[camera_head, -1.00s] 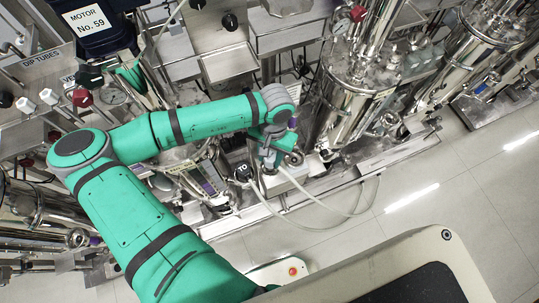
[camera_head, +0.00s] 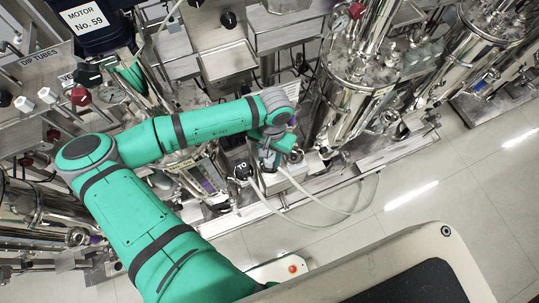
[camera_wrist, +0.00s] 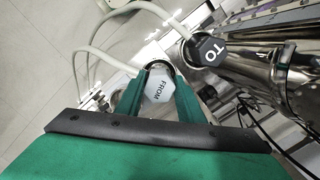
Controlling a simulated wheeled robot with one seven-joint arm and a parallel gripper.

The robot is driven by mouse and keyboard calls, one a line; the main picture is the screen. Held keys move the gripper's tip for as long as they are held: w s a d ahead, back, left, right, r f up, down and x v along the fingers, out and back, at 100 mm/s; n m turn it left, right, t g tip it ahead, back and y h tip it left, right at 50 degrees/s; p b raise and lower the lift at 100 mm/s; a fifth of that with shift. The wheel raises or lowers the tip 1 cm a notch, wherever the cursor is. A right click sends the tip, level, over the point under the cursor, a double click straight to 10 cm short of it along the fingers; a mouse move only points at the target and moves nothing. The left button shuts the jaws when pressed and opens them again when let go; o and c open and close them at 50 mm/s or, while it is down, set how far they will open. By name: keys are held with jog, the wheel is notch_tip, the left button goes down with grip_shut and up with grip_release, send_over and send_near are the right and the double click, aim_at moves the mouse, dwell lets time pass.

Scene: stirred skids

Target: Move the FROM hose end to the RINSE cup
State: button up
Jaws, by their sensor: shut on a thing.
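The FROM hose end, with a light grey hexagonal cap (camera_wrist: 158,86), sits between the green fingers of my gripper (camera_wrist: 158,98) in the wrist view. My gripper is shut on it. A pale hose (camera_wrist: 108,58) runs from it toward the upper left. In the head view my gripper (camera_head: 268,158) is over the skid's front edge and largely hides the FROM end. The black TO hose end (camera_wrist: 207,48) stands just right of it in the wrist view; it also shows in the head view (camera_head: 242,171). I cannot make out a cup labelled RINSE.
Pale hoses (camera_head: 340,212) loop over the floor in front of the skid. A steel vessel (camera_head: 345,95) stands right of my gripper. A small panel with a screen (camera_head: 208,175) is to its left. Open floor (camera_head: 450,190) lies at the right.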

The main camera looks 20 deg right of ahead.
jog(key=shift+f, duration=0.75)
jog(key=o, duration=1.4)
jog(key=shift+f, duration=0.1)
jog(key=shift+c, duration=0.2)
notch_tip(320, 180, up, 24)
jog(key=w+d, duration=0.1)
jog(key=shift+w+d+f, duration=0.15)
jog(key=shift+w+d, duration=0.2)
